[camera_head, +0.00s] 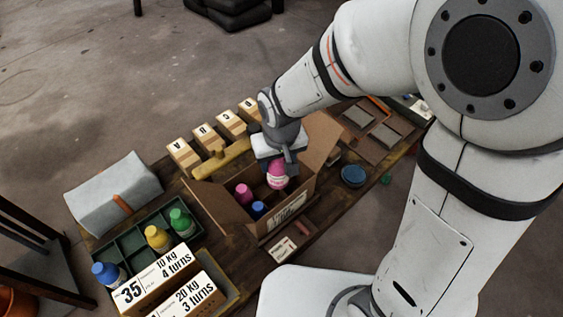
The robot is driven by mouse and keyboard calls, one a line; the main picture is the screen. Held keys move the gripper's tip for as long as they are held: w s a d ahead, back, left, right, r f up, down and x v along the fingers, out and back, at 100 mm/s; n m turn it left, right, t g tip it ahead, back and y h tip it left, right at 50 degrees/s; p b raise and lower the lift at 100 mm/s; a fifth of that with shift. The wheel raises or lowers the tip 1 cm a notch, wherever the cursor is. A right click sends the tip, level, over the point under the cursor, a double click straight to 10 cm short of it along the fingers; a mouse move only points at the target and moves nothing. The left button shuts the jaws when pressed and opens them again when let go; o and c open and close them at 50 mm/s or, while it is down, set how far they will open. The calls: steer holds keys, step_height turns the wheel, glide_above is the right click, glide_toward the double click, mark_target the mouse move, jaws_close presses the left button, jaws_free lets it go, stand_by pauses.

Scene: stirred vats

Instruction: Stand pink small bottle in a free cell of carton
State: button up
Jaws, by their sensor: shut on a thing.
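My gripper (277,156) is shut on a pink small bottle (278,174) and holds it over the cardboard carton (234,209). The held bottle is roughly upright, and its lower end is near or inside the carton's opening; I cannot tell how deep it reaches. The carton stands open with its flaps spread. Another pink bottle (243,193) and a blue bottle (258,209) stand inside it, toward the left and front. The carton's cell dividers and the cells under the held bottle are mostly hidden.
A green crate (133,240) left of the carton holds blue, yellow and green bottles. Lettered boxes (183,154) line the back. A dark blue bowl (353,175) sits at right. A grey bundle (112,187) lies at the left end.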

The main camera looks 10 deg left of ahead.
steer(key=shift+a, duration=0.1)
stand_by(0.3)
steer(key=shift+f, duration=0.2)
steer(key=shift+f+b, duration=0.75)
steer(key=shift+b, duration=0.1)
steer(key=shift+f, duration=0.1)
steer(key=shift+f+b, duration=1.2)
steer(key=shift+f, duration=0.1)
steer(key=shift+s+f, duration=0.1)
steer(key=shift+f+b, duration=0.85)
steer(key=shift+f, duration=0.2)
